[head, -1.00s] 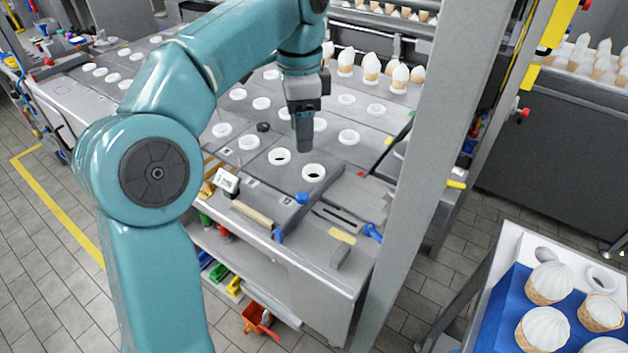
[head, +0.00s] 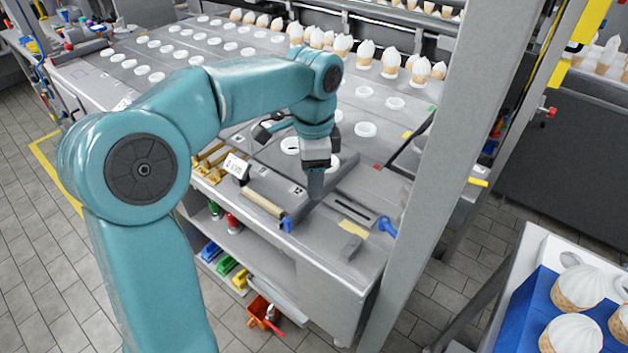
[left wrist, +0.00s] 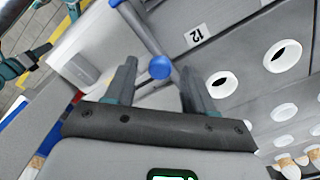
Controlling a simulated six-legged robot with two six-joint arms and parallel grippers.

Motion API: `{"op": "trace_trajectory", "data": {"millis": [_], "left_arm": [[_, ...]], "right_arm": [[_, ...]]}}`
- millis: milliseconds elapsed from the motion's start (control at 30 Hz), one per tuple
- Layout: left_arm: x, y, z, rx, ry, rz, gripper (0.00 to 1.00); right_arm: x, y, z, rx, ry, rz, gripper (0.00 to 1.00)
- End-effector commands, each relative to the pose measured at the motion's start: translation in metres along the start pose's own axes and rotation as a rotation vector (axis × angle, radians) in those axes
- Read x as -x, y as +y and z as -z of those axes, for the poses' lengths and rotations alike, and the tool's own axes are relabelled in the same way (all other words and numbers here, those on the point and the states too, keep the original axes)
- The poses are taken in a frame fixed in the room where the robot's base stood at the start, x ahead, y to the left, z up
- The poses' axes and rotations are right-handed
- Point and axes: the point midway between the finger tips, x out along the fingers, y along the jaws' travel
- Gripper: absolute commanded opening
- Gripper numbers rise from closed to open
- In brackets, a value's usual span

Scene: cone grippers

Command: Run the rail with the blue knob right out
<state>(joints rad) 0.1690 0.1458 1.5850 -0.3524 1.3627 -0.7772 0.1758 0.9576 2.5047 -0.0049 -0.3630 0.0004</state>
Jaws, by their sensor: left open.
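The dark grey rail (head: 339,179) lies slantwise on the front of the grey machine top, with a blue piece (head: 287,225) at its near end. The rail shows in the left wrist view (left wrist: 141,31), with the round blue knob (left wrist: 159,67) on top of it. My left gripper (head: 315,197) points down over the rail and hides the knob in the head view. In the left wrist view its two fingers are apart, and the knob appears between their tips. I cannot tell whether they touch it.
White rings (head: 365,129) sit in the machine top behind the gripper. A blue handle (head: 385,226) is to the right. A grey post (head: 440,150) rises at the right.

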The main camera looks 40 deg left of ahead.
Motion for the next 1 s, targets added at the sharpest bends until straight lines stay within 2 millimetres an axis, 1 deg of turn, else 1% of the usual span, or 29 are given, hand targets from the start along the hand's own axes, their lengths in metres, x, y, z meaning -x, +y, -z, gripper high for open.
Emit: {"op": "trace_trajectory", "data": {"millis": [33,100,367,400,467,500,567,700,767,900,1000], "left_arm": [[-0.005,0.0,0.0,0.0,-0.001,-0.001,0.54],[-0.009,0.0,0.001,-0.001,0.0,-0.001,0.54],[-0.01,-0.001,0.002,-0.001,0.0,0.0,0.54],[-0.01,-0.001,0.002,-0.001,0.0,0.0,0.51],[-0.01,-0.001,0.002,-0.001,0.0,0.0,0.31],[-0.01,-0.001,0.002,-0.001,0.0,0.0,0.18],[-0.01,-0.001,0.002,-0.001,0.0,0.0,0.0],[-0.01,0.0,0.002,-0.002,0.0,0.0,0.0],[-0.009,0.004,0.007,-0.004,0.0,-0.001,0.0],[-0.008,0.022,0.026,-0.008,0.001,-0.001,0.0],[-0.009,0.033,0.035,-0.005,0.0,-0.001,0.0]], "right_arm": [[-0.001,0.001,0.0,0.0,0.0,0.0,0.54],[-0.002,0.001,0.0,0.0,0.0,0.0,0.54],[-0.001,0.001,0.0,0.0,0.0,0.0,0.54],[-0.001,0.001,0.0,0.0,0.0,0.0,0.54],[-0.001,0.001,0.0,0.0,0.0,0.0,0.54],[-0.001,0.001,0.0,0.0,0.0,0.0,0.54],[-0.001,0.001,0.0,0.0,0.0,0.0,0.54],[-0.001,0.0,0.0,0.0,0.0,0.0,0.54],[0.0,0.0,0.0,0.0,0.0,0.0,0.54],[0.005,-0.002,0.0,0.0,0.0,0.0,0.54],[0.007,-0.002,0.0,0.0,0.0,0.0,0.54]]}}
